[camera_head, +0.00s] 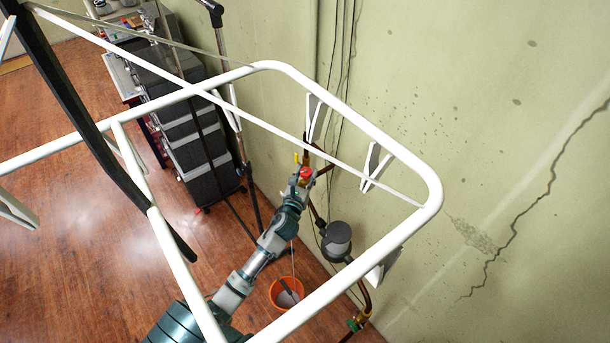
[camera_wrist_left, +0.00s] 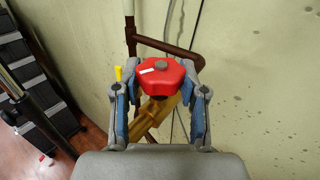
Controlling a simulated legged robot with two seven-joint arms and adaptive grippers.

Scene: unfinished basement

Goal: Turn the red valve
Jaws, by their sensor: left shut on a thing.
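The red valve (camera_wrist_left: 161,78) is a red knob with a grey centre and a white mark, on a brass body (camera_wrist_left: 155,112) joined to brown pipes at the wall. In the head view the red valve (camera_head: 305,173) shows small, near the middle. My left gripper (camera_head: 303,178) is at it, with the arm coming up from below. In the left wrist view the fingers of my left gripper (camera_wrist_left: 161,75) stand on both sides of the knob, shut on it. My right gripper is in neither view.
A white tubular frame (camera_head: 350,140) crosses the head view. An orange bucket (camera_head: 286,293) stands on the wooden floor below the arm. A grey meter (camera_head: 337,240) and pipes run along the wall. Dark stacked toolboxes (camera_head: 196,145) stand to the left.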

